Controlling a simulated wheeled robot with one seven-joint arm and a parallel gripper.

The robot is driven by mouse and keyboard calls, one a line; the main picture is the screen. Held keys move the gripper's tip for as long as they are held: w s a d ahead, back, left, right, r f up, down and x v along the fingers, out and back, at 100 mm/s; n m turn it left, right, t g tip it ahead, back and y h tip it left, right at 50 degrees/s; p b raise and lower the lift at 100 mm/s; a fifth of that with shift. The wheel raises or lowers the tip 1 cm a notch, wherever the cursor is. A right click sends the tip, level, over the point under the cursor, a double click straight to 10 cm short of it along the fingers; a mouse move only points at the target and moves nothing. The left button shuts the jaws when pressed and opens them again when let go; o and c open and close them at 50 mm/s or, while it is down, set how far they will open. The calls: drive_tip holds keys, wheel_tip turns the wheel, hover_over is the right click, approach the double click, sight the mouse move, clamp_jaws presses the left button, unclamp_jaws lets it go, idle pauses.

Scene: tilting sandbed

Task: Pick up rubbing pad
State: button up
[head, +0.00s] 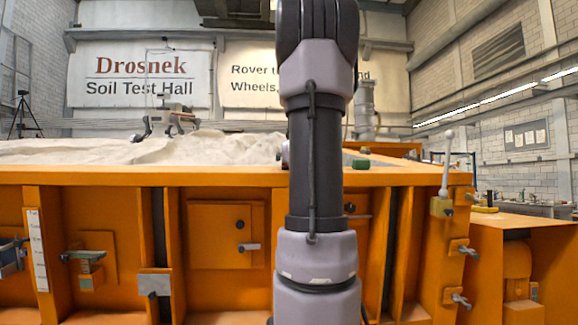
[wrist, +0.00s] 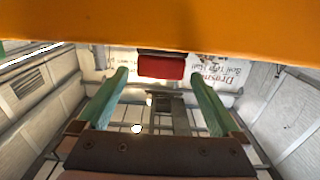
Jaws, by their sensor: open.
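In the wrist view, which appears upside down, a red block with a dark band (wrist: 162,67) sits against the orange rim. It may be the rubbing pad, but I cannot be sure. My gripper (wrist: 157,82) is open, its two green fingers spread. In the picture the block lies between and just beyond the fingertips, with no visible contact. In the head view my arm stands upright in front of the bed and hides the gripper and most of the rim behind it. A small green block (head: 361,164) lies on the rim right of the arm.
The orange sandbed (head: 120,178) spans the front, filled with pale sand (head: 150,150). A lever (head: 446,165) rises at its right corner. Clamps and a latch (head: 154,283) jut from its front wall. A small legged rover (head: 170,120) stands on the sand.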

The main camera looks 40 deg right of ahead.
drive_tip(key=x, duration=0.6)
drive_tip(key=shift+w+d+r, duration=0.1)
drive_tip(key=shift+w, duration=0.15)
drive_tip(key=c, duration=1.3)
